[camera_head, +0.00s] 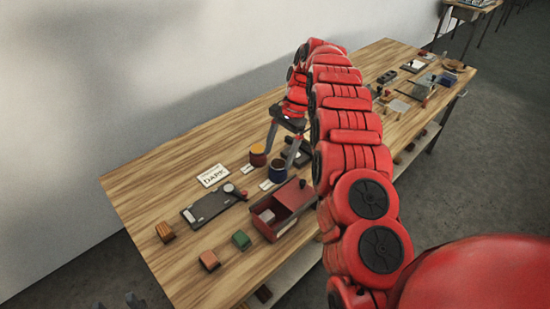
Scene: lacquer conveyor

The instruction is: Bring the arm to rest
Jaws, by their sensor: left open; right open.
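My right arm is the large red segmented one, arching from the lower right up and over the wooden table (135,190). Its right gripper (280,157) points down with its fingers apart, near two small cups. Dark tips at the bottom left edge appear to be my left gripper (119,304), fingers apart, mostly out of frame.
A dark red box (265,227) stands by the near edge. A dark tray (192,217), a "DARK" card (213,175), and brown (164,232), reddish (209,260) and green (241,239) blocks lie leftward. Small items (414,66) crowd the far end. A wall runs behind.

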